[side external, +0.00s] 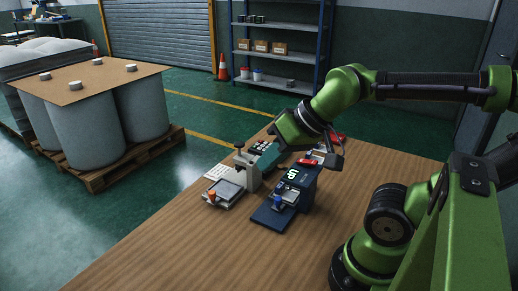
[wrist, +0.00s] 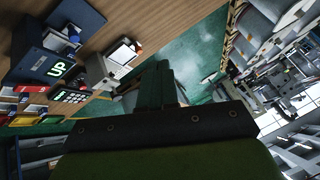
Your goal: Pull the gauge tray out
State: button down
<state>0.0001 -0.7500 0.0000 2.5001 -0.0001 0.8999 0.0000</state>
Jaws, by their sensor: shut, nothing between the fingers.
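Two small instruments stand on the wooden table. One is pale grey (side external: 247,172), with a flat tray-like part (side external: 226,192) and an orange knob (side external: 211,196) at its front. The other is dark blue (side external: 302,183), with a lit "UP" display and a blue knob (side external: 277,198) over its base plate. Which part is the gauge tray I cannot tell for sure. My gripper (side external: 261,165) is shut and empty, just behind and beside the grey instrument; contact is unclear. In the wrist view my shut fingers (wrist: 161,72) point right of the grey instrument (wrist: 101,75); the blue one (wrist: 42,52) is farther left.
A black keypad (side external: 259,147) and red items (side external: 337,138) lie behind the instruments. The table's front (side external: 190,255) is bare. A pallet (side external: 110,170) with large rolls stands on the floor at left; shelves (side external: 275,48) stand at the back.

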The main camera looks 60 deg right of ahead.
aim_at(278, 198)
jog(key=c, duration=1.7)
grip_release()
jog(key=shift+o, duration=1.3)
jog(key=shift+w+f, duration=0.1)
jog(key=shift+f, duration=0.3)
jog(key=o, duration=0.5)
jog(key=shift+w+d+f+g, duration=0.2)
jog(key=shift+w+f+g, duration=0.65)
jog(key=shift+w, duration=0.25)
jog(key=shift+c, duration=0.2)
jog(key=w+d+f+n+g+h, duration=0.45)
jog(key=w+d+n+g, duration=0.35)
jog(key=n, duration=0.5)
jog(key=shift+g+h, duration=0.35)
jog(key=x, duration=0.5)
jog(key=s+x, duration=0.1)
jog(key=x, duration=1)
jog(key=shift+s+d+r, duration=0.1)
jog(key=shift+r, duration=0.2)
